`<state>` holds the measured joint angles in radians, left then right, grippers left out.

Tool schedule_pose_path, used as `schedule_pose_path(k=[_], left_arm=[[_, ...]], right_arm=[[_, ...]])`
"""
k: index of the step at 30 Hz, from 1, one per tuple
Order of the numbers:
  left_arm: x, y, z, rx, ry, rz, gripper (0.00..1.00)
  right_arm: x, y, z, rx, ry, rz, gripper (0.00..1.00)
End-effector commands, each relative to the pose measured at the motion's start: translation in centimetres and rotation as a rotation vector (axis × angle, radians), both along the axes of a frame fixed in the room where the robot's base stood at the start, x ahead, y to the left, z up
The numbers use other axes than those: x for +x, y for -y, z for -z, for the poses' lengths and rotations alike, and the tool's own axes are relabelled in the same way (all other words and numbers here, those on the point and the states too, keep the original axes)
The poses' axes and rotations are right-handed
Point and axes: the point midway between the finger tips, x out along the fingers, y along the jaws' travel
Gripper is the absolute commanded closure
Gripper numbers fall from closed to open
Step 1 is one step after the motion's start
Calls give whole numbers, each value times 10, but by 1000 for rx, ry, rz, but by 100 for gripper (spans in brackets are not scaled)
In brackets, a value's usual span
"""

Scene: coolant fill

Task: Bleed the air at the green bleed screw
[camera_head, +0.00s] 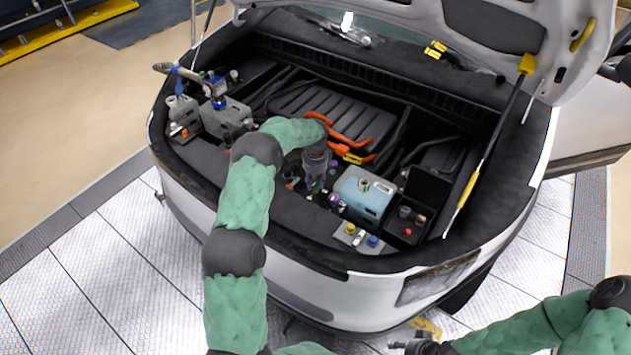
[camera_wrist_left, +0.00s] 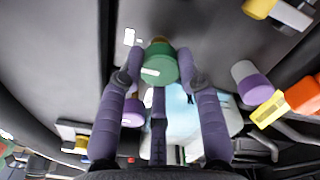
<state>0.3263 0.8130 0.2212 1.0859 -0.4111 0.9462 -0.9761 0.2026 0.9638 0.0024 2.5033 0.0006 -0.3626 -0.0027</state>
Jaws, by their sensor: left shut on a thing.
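The green bleed screw (camera_wrist_left: 160,66) is a round green knob with a white mark, seen close up in the left wrist view. In the head view my left gripper (camera_head: 316,180) points down into the front of the open engine bay, left of the pale blue coolant tank (camera_head: 360,200); the screw itself is mostly hidden there. My right gripper (camera_head: 420,346) is low at the bottom right, in front of the car, and its fingers are too small to read.
Orange cables (camera_head: 345,140) run behind my left gripper. A yellow-capped fitting (camera_head: 350,229) and a black box (camera_head: 425,200) stand right of it. Grey reservoirs (camera_head: 225,118) are at the left of the bay. The raised hood (camera_head: 540,35) is overhead with a prop (camera_head: 490,140) at right.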

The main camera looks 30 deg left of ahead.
Motion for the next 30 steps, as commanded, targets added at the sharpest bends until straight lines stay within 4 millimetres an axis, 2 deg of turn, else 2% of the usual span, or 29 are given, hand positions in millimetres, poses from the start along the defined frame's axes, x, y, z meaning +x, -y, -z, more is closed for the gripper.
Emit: schedule_pose_path(k=[7, 8, 9, 10, 22, 26, 30], left_arm=[[-5, -1, 5, -1, -14, 1, 97], [-5, -1, 4, -1, -14, 1, 59], [-4, -1, 4, -1, -14, 1, 47], [-4, 0, 4, 0, -13, 1, 41], [-1, -1, -3, 1, -2, -1, 41], [0, -1, -18, 1, 0, -1, 41], [0, -1, -44, 1, 2, -1, 41]], right_arm=[[0, 0, 0, 0, 0, 0, 52], [0, 0, 0, 0, 0, 0, 52], [0, 0, 0, 0, 0, 0, 52], [0, 0, 0, 0, 0, 0, 52], [0, 0, 0, 0, 0, 0, 52], [0, 0, 0, 0, 0, 0, 52], [0, 0, 0, 0, 0, 0, 52]])
